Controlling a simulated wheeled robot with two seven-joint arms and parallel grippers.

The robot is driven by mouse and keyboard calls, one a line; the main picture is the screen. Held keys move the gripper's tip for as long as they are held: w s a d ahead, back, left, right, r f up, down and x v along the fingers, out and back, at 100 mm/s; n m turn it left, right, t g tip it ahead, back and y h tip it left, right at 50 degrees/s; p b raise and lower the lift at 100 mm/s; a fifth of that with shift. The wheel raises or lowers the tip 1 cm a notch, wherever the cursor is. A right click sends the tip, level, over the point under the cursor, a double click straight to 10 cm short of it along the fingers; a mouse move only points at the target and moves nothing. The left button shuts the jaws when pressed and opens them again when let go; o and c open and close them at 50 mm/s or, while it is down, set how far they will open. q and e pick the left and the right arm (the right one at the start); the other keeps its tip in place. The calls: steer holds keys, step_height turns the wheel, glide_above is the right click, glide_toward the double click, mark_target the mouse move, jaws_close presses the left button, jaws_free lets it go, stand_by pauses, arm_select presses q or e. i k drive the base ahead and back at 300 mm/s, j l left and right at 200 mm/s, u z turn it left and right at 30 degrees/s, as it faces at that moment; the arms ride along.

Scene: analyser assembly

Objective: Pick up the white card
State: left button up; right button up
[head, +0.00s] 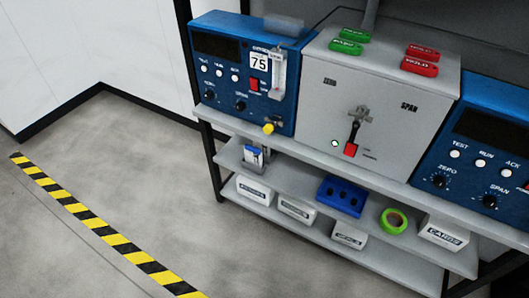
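I cannot tell for certain which thing is the white card. A white card-like plate marked "75" (259,62) is on the front of the left blue analyser (215,85), beside a clear upright tube (278,75). A small white and blue item (253,155) stands in a holder on the shelf below. A white box labelled "CARDS" (444,234) is at the right of the lower shelves; its contents are not visible. Neither of my grippers is in view.
A grey cabinet (330,105) with a red-handled lever (351,149) stands between the blue units; green (346,47) and red (419,67) tags lie on top. Below are white boxes (297,209), a blue block (341,196) and green tape (394,221). The left floor is clear.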

mark_target(266, 150)
steer(key=z, duration=0.35)
steer(key=j+z, duration=0.25)
steer(key=z, duration=0.15)
steer(key=j+z, duration=0.25)
steer(key=z, duration=0.15)
steer(key=k+j+z, duration=0.1)
steer(key=z, duration=0.35)
steer(key=k+j+z, duration=0.1)
steer(key=k+j, duration=0.15)
steer(key=j, duration=0.25)
steer(key=k+j+z, duration=0.15)
steer(key=j, duration=0.3)
steer(key=k+j+z, duration=0.1)
steer(key=k+j, duration=0.25)
steer(key=j, duration=0.1)
